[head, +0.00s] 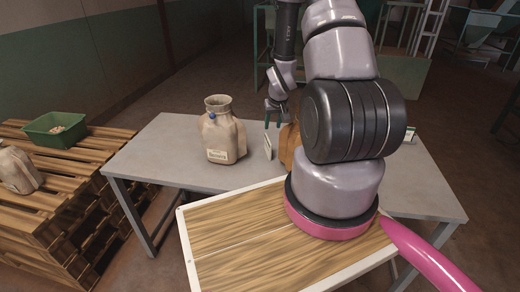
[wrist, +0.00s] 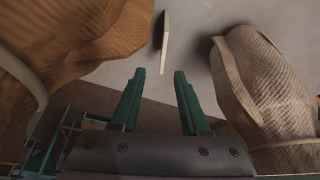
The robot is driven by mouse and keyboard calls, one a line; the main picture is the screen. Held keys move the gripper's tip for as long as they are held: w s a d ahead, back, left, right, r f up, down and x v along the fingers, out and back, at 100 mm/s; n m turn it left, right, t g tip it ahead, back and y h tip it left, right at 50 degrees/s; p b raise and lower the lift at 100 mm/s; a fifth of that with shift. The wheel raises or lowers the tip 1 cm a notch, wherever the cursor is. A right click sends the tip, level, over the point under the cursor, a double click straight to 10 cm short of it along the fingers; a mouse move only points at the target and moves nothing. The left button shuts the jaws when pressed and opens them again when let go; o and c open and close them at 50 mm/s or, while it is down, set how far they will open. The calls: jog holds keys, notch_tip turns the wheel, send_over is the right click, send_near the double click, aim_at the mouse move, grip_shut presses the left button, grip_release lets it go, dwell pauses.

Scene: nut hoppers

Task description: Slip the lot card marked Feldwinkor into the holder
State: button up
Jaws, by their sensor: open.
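A small pale card (head: 267,147) stands upright on the grey table between two sacks; its print is too small to read. In the wrist view the card (wrist: 165,42) shows nearly edge-on, just beyond my fingertips. My gripper (head: 273,118) is open and empty above the table, behind the card in the head view; its green fingers (wrist: 159,74) are apart. Another small card or sign (head: 410,134) stands at the table's right, partly hidden by my arm and unreadable. A pale label or pocket (head: 219,155) is on the beige sack's front; I cannot tell which thing is the holder.
The open beige sack (head: 221,132) stands left of the card, and a brown sack (head: 289,146), mostly hidden by my arm, right of it. The grey table (head: 165,155) is clear at its left. Pallets (head: 75,170) at far left carry a green crate (head: 40,138) and another sack (head: 17,170).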

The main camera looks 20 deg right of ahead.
aim_at(268, 139)
jog(key=x, duration=0.5)
jog(key=shift+a+f, duration=0.2)
jog(key=shift+f, duration=0.25)
jog(key=x, duration=0.4)
jog(key=shift+w+a+f, duration=0.1)
jog(key=shift+w+f, duration=0.1)
jog(key=shift+w, duration=0.25)
jog(key=shift+w+f, duration=0.2)
jog(key=shift+f, duration=0.25)
jog(key=shift+f, duration=0.25)
grip_shut()
